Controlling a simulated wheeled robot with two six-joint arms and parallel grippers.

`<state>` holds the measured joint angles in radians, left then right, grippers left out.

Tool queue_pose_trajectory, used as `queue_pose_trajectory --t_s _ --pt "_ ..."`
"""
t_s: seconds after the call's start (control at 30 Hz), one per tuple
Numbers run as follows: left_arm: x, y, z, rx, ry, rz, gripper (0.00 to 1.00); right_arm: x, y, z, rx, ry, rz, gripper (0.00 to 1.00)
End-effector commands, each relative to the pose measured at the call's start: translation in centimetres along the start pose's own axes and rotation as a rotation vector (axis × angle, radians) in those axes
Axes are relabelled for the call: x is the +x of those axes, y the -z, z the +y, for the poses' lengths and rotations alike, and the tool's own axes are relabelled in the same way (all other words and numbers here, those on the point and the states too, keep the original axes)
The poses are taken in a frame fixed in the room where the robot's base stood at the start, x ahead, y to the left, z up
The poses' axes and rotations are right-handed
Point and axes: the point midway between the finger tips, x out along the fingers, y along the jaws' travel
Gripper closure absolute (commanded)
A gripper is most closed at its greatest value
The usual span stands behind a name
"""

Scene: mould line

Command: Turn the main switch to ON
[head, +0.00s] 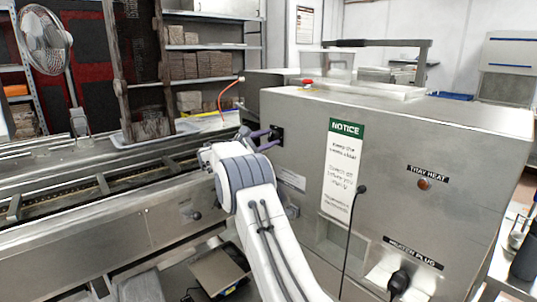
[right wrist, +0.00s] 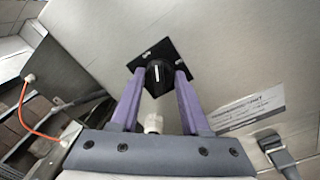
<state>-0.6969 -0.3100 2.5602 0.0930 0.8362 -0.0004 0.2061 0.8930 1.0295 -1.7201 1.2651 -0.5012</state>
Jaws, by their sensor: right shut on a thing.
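The main switch is a black rotary knob (right wrist: 158,73) on a square black plate (right wrist: 170,52), mounted on the side of the steel machine cabinet. The knob carries a white pointer line, and small white marks show on the plate, too small to read. In the head view the switch plate (head: 278,134) is partly behind my right gripper (head: 268,138). My right gripper's two purple fingers (right wrist: 160,76) are shut on the knob, one on each side. My left gripper is out of view.
The cabinet (head: 290,115) bears a green-topped notice (head: 346,150), a tray heat lamp (head: 424,184) and a plugged-in black cable. A red button (head: 307,84) sits on its top edge. A conveyor (head: 90,195) runs at the left. An orange hose (right wrist: 22,112) is left of the gripper.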

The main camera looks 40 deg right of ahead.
Motion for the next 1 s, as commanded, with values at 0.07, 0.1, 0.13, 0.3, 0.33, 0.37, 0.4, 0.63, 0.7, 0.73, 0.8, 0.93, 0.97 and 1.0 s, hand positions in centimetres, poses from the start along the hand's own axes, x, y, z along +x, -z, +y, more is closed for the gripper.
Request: queue_pose_trajectory --t_s 0.07,0.1,0.13,0.3,0.33,0.37,0.4,0.63,0.7,0.73,0.8,0.93,0.97,1.0 --pt "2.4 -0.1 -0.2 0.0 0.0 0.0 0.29 -0.1 0.7 -0.6 0.077 0.0 -0.006 1.0" --pt "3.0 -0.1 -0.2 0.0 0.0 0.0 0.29 -0.1 0.7 -0.6 0.114 -0.001 -0.008 1.0" --pt "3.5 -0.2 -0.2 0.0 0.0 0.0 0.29 -0.1 0.7 -0.6 0.143 -0.001 -0.009 1.0" --pt "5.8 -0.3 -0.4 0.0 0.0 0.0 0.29 -0.1 0.6 -0.5 0.304 -0.003 -0.019 1.0" --pt "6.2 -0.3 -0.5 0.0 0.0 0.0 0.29 -0.1 0.6 -0.5 0.333 -0.003 -0.02 1.0" --pt "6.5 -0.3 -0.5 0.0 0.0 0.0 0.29 -0.1 0.6 -0.5 0.36 -0.003 -0.022 1.0" --pt "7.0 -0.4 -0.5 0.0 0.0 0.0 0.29 -0.1 0.6 -0.5 0.398 -0.003 -0.024 1.0" --pt "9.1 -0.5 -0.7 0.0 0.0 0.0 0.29 0.0 0.5 -0.4 0.614 -0.005 -0.038 1.0" --pt "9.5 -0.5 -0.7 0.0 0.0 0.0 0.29 0.0 0.5 -0.4 0.68 -0.006 -0.041 1.0" --pt "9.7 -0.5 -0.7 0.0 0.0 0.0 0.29 0.0 0.5 -0.4 0.705 -0.006 -0.043 1.0" --pt "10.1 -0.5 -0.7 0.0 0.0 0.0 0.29 0.0 0.4 -0.3 0.766 -0.007 -0.047 1.0" --pt "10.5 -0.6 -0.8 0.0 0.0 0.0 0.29 0.0 0.4 -0.3 0.866 -0.008 -0.053 1.0" --pt "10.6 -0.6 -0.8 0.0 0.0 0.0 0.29 0.0 0.4 -0.3 0.887 -0.008 -0.054 1.0" --pt "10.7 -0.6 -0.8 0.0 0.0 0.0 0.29 0.0 0.4 -0.3 0.913 -0.008 -0.055 1.0"
